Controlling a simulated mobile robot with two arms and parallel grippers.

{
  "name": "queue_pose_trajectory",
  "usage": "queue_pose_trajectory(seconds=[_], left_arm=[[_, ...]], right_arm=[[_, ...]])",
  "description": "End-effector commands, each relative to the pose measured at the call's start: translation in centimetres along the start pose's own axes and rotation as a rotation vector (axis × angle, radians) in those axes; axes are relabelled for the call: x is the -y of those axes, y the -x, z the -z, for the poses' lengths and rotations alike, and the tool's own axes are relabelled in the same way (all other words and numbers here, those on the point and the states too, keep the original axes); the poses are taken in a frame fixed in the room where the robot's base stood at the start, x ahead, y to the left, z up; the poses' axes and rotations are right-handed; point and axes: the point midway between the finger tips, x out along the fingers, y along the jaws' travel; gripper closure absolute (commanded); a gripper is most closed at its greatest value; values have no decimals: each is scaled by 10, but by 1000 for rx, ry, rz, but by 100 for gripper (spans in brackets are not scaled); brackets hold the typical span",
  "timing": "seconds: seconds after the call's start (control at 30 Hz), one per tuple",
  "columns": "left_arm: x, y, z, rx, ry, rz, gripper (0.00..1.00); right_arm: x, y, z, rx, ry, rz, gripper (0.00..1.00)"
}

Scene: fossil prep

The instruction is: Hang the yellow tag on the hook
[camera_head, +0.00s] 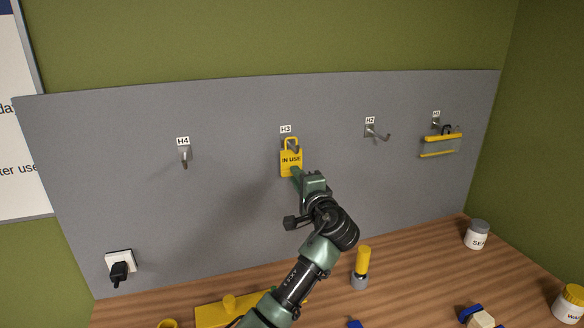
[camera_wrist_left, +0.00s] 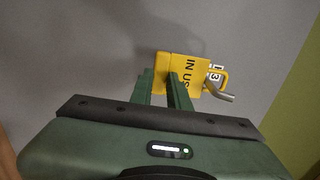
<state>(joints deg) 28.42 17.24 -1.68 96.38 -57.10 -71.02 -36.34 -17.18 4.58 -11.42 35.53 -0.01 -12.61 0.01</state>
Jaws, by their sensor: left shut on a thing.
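The yellow tag (camera_head: 290,159), marked IN USE, is upright against the grey board at the hook labelled H3 (camera_head: 295,148). My left gripper (camera_head: 297,172) is shut on the lower part of the tag. In the left wrist view the tag (camera_wrist_left: 190,85) sits at the green fingertips (camera_wrist_left: 161,76). Its yellow loop overlaps the metal hook (camera_wrist_left: 224,96), whose tip shows in front of the loop. The hook appears to pass through the loop, but I cannot tell whether the loop rests on it. My right gripper is not in view.
Hook H4 (camera_head: 185,157) and hook H2 (camera_head: 377,133) are bare. The far right hook holds a yellow-edged clear holder (camera_head: 441,146). A black plug (camera_head: 119,271) is in the wall socket. A yellow-topped bottle (camera_head: 361,267) and a white jar (camera_head: 477,235) stand on the wooden table (camera_head: 420,265).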

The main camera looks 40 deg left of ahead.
Motion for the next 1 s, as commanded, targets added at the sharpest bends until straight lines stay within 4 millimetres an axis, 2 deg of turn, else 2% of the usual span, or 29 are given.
queue_pose_trajectory(seconds=[1.0], left_arm=[[3,48,0,-1,3,6,100]], right_arm=[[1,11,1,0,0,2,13]])
